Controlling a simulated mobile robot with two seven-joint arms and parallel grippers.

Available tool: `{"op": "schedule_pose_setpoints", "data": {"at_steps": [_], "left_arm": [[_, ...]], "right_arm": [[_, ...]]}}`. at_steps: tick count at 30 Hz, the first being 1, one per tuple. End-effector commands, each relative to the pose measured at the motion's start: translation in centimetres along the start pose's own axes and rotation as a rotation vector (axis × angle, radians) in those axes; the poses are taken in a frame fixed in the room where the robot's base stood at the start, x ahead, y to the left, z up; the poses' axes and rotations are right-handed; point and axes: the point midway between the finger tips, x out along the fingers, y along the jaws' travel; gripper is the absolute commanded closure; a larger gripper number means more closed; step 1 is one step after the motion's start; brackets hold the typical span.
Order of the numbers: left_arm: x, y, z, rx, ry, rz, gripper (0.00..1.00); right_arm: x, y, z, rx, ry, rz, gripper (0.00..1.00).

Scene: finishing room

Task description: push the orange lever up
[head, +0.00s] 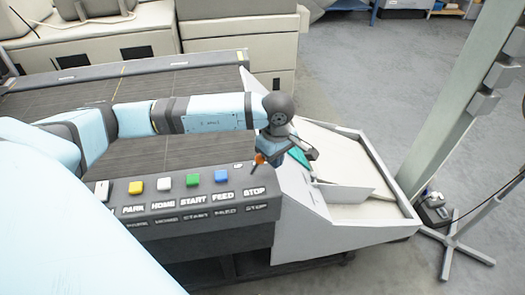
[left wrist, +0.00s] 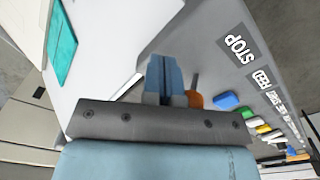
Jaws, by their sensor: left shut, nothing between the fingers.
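The orange lever (head: 260,159) is at the right end of the button panel, above the STOP label. It has an orange knob on a thin dark stem. My left gripper (head: 272,150) is at the lever, its body partly covering that spot. In the left wrist view its fingers (left wrist: 163,75) are shut together and empty, and the orange knob (left wrist: 194,100) shows just right of them. The gripper's front edge hides part of the lever. I cannot tell whether fingers and lever touch. My right gripper is not in view.
The panel (head: 160,212) carries a blue button (head: 221,176), a green button (head: 193,180) and several others, left of the lever. A white sloped chute (head: 350,207) with a teal piece (head: 299,156) lies right of it. A grey post (head: 455,100) stands further right.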

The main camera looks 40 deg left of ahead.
Motion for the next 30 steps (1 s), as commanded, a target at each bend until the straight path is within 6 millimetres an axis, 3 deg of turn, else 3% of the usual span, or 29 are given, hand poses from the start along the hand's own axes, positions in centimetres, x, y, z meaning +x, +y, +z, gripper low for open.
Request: {"op": "schedule_pose_setpoints", "data": {"at_steps": [30], "left_arm": [[0.1,-2.2,-1.3,0.0,0.001,-0.003,1.0]], "right_arm": [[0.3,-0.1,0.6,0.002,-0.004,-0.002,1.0]]}}
